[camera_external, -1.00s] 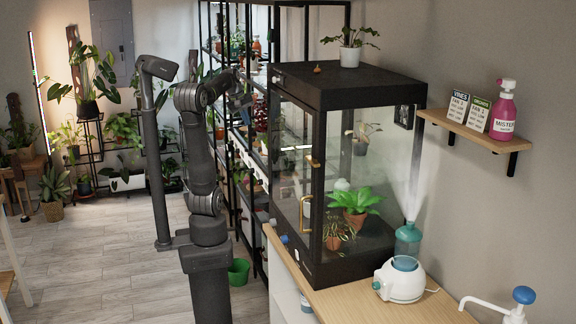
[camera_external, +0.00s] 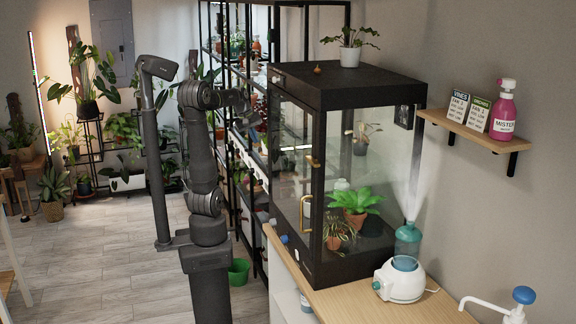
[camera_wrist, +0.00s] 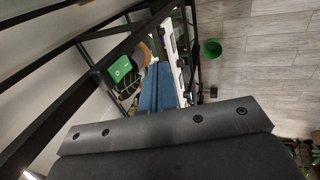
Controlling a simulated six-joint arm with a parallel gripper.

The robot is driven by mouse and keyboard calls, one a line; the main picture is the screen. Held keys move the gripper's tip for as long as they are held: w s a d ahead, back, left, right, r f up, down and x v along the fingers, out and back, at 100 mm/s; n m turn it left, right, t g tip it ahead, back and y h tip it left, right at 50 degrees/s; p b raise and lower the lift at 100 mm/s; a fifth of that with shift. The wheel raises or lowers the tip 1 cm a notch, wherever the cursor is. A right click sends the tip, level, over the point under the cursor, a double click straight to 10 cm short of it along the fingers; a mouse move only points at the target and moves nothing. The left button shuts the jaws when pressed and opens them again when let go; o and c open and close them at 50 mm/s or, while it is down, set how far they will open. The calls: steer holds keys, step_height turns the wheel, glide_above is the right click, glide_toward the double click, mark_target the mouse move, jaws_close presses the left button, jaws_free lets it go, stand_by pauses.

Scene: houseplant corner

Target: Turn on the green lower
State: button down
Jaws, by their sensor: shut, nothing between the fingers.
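A small green panel (camera_wrist: 120,68) with a white mark is in the upper left of the wrist view, on or beside the dark rack frame. I cannot tell whether it is on or off. My gripper (camera_external: 246,112) is at the shelving in the external view, small and dark against the shelves. Its broad dark housing with bolts fills the bottom of the wrist view. The fingertips are not clear in either view. The green panel lies beyond the housing's edge, apart from it. I cannot make out this panel in the external view.
Black rack bars (camera_wrist: 108,46) cross the wrist view close to the green panel. A blue item (camera_wrist: 155,90) lies beside it. A green bucket (camera_wrist: 211,48) stands on the floor. In the external view, the glass cabinet (camera_external: 345,90) stands right of my arm.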

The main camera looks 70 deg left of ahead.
steer(key=shift+w+f, duration=0.3)
steer(key=shift+w, duration=0.45)
steer(key=shift+w+f, duration=0.35)
steer(key=shift+w, duration=0.4)
steer(key=shift+w+f, duration=0.3)
steer(key=shift+w, duration=0.45)
steer(key=shift+w+f, duration=0.15)
steer(key=shift+w, duration=0.1)
steer(key=shift+r, duration=0.2)
